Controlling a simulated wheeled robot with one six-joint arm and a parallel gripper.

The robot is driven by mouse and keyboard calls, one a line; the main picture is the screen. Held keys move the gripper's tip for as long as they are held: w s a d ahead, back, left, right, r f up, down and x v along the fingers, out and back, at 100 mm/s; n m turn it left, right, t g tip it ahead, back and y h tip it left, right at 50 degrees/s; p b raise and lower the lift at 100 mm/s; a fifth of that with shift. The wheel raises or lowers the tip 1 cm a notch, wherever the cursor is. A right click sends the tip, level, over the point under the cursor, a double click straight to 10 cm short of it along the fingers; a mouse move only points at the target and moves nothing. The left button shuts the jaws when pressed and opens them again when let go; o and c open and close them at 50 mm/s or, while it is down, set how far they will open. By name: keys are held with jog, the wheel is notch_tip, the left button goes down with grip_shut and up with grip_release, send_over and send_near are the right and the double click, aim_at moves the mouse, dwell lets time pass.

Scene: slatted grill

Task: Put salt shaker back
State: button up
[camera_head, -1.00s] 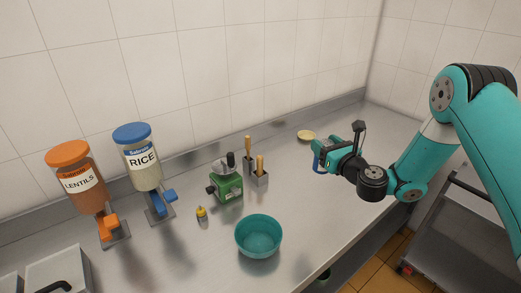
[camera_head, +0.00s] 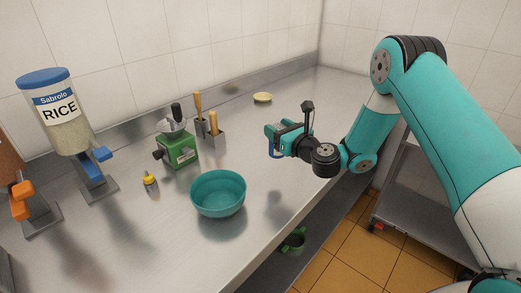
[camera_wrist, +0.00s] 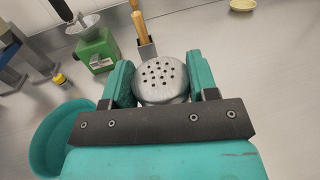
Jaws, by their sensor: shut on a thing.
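The salt shaker (camera_wrist: 161,80), with a round metal top full of small holes, sits between the two teal fingers of my gripper (camera_wrist: 160,88) in the wrist view. The gripper is shut on it, and its top faces the wrist camera. Its lower body is hidden. In the head view my gripper (camera_head: 276,140) hangs over the counter, to the right of the teal bowl and above it in the picture.
A teal bowl (camera_head: 218,195) stands near the counter's front edge. A pale yellow dish (camera_head: 262,97) lies farther back.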

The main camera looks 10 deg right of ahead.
aim_at(278, 155)
notch_tip(278, 155, up, 11)
jog(key=b, duration=0.3)
jog(key=shift+s+f, duration=0.15)
notch_tip(278, 155, down, 19)
jog(key=b, duration=0.6)
jog(key=shift+f, duration=0.2)
jog(key=shift+f, duration=0.15)
jog(key=o, duration=1)
jog(key=shift+o, duration=0.2)
